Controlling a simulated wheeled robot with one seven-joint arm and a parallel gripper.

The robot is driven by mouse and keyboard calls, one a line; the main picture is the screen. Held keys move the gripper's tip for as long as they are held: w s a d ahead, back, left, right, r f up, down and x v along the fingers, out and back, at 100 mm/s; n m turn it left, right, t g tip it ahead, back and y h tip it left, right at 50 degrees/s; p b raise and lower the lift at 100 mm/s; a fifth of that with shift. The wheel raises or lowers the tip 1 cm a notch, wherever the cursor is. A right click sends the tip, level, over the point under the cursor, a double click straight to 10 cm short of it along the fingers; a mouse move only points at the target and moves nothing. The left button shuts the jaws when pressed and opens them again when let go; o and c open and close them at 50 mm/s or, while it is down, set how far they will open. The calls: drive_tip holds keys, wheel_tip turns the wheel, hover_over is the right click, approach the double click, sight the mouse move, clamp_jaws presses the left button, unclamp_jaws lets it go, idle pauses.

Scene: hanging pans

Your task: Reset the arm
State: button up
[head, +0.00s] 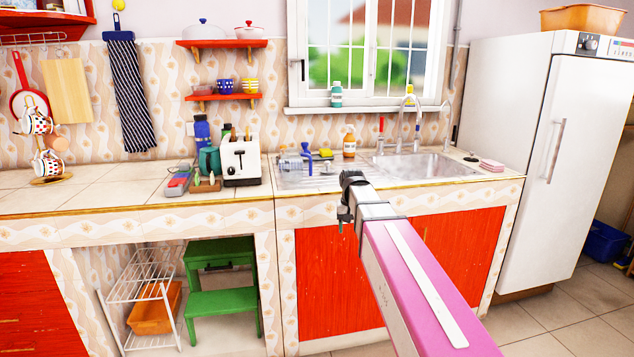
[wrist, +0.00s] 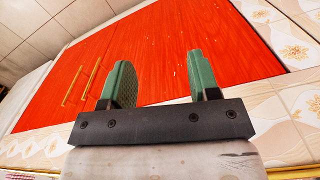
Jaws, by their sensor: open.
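My arm reaches up from the bottom right of the head view, with a pink and white link toward the counter. My gripper (head: 350,190) is at its far end, in front of the sink cabinet and near the counter's front edge. In the wrist view my gripper (wrist: 158,85) shows two green fingers spread wide apart with nothing between them. Behind the fingers are the red cabinet doors (wrist: 150,60). A red pan (head: 28,98) hangs on the tiled wall at the far left of the head view.
A sink (head: 425,165) is set in the counter behind my gripper. A white toaster (head: 240,160) stands on the counter to the left. A green step stool (head: 222,300) and a wire rack (head: 140,290) are under the counter. A white fridge (head: 520,150) stands at right.

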drive_tip(key=s+d+f, duration=0.3)
drive_tip(key=s+f, duration=0.5)
drive_tip(key=f, duration=0.3)
drive_tip(key=s+d+f, duration=0.4)
drive_tip(key=s+f, duration=0.5)
drive_tip(key=f, duration=0.2)
drive_tip(key=shift+d, duration=0.25)
drive_tip(key=shift+s, duration=0.1)
